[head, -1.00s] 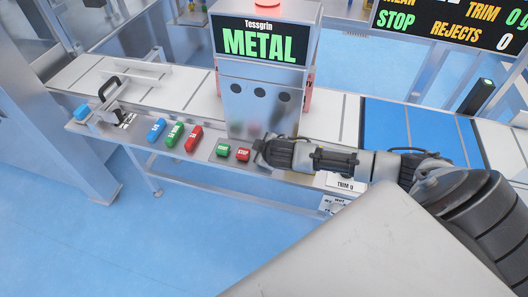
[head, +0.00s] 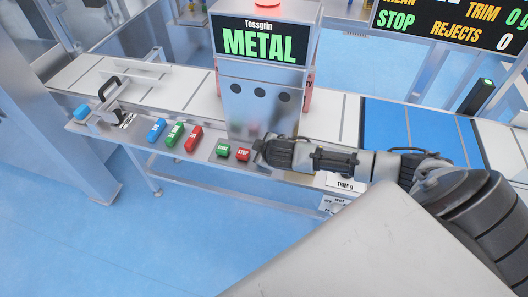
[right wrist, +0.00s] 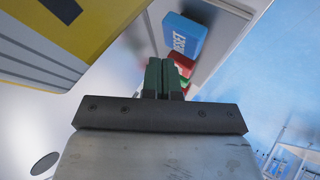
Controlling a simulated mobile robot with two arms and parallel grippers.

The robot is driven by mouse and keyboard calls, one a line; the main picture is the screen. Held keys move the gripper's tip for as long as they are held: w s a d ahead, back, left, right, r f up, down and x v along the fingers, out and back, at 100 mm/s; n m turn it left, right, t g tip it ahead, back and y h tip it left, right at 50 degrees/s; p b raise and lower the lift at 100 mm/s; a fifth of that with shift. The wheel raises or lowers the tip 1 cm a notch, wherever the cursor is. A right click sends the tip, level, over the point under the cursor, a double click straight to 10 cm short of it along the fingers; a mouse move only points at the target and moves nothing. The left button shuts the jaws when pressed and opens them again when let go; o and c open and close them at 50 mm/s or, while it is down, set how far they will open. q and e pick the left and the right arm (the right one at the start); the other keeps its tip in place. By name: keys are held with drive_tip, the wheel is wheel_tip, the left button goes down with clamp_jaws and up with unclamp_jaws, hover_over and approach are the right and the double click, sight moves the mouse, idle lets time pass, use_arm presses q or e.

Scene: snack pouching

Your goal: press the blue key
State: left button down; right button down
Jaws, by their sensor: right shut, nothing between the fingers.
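The blue key (head: 156,130) is the leftmost of a row of three raised keys on the front ledge of the line in the head view. In the right wrist view the blue key (right wrist: 184,36) shows with white lettering, just beyond the fingers. My right gripper (right wrist: 164,64) is shut and empty, its dark green fingertips close together. They appear short of the blue key in that view; I cannot tell the exact gap. In the head view my right arm hides the gripper. My left gripper is in neither view.
A green key (head: 174,135) and a red key (head: 193,139) sit right of the blue one. Further right are a smaller green button (head: 222,150) and a red STOP button (head: 243,154). A machine (head: 262,75) reading METAL stands behind. A black handle (head: 109,87) is left.

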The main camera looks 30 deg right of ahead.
drive_tip(key=shift+f, duration=0.15)
idle(0.4)
drive_tip(key=shift+f, duration=0.3)
drive_tip(key=shift+f+b, duration=0.3)
drive_tip(key=shift+f, duration=0.25)
idle(0.7)
drive_tip(key=shift+r, duration=0.1)
drive_tip(key=shift+r+p, duration=0.9)
drive_tip(key=shift+p, duration=0.2)
wheel_tip(320, 180, up, 5)
drive_tip(key=p, duration=0.5)
